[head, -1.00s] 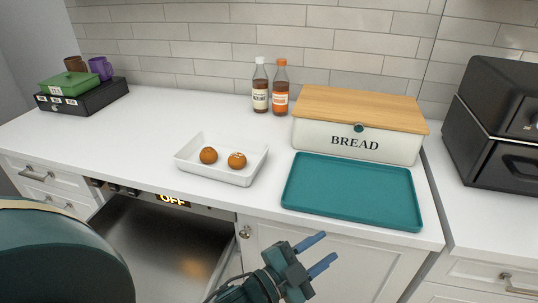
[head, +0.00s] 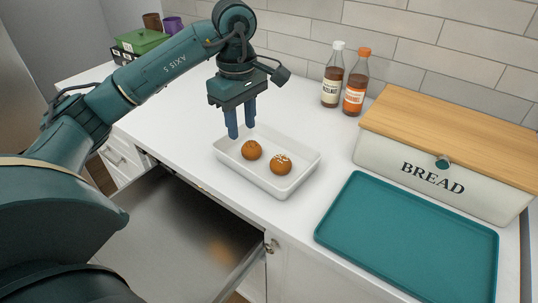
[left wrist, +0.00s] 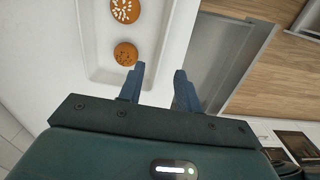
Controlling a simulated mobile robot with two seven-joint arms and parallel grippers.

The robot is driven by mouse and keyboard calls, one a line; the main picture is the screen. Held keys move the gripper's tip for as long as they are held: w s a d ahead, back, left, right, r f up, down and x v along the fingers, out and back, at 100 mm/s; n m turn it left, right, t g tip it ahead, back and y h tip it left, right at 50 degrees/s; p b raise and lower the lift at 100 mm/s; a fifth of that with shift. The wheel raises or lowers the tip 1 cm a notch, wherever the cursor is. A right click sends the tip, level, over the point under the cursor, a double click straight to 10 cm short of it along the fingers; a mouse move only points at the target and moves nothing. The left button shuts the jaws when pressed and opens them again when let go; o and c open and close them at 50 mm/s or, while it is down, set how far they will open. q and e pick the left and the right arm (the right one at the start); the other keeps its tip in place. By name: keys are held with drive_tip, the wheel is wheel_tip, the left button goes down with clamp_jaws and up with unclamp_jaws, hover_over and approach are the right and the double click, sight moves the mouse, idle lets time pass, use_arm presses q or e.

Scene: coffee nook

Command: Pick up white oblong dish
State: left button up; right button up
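My right gripper is not in view.
A teal tray (head: 405,240) and the bread box (head: 440,175) stand right of the dish. Two bottles (head: 343,80) stand behind it. A green box (head: 140,42) and mugs are at the back left. An open metal compartment (head: 170,235) lies below the counter front.

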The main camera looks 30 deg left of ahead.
sight(244, 166)
use_arm(q)
wheel_tip(244, 166, down, 13)
drive_tip(key=shift+s+r+p, duration=0.15)
drive_tip(key=shift+r+p, duration=0.05)
drive_tip(key=shift+p, duration=0.85)
clamp_jaws()
drive_tip(key=shift+s, duration=0.15)
idle(0.6)
drive_tip(key=shift+r, duration=0.15)
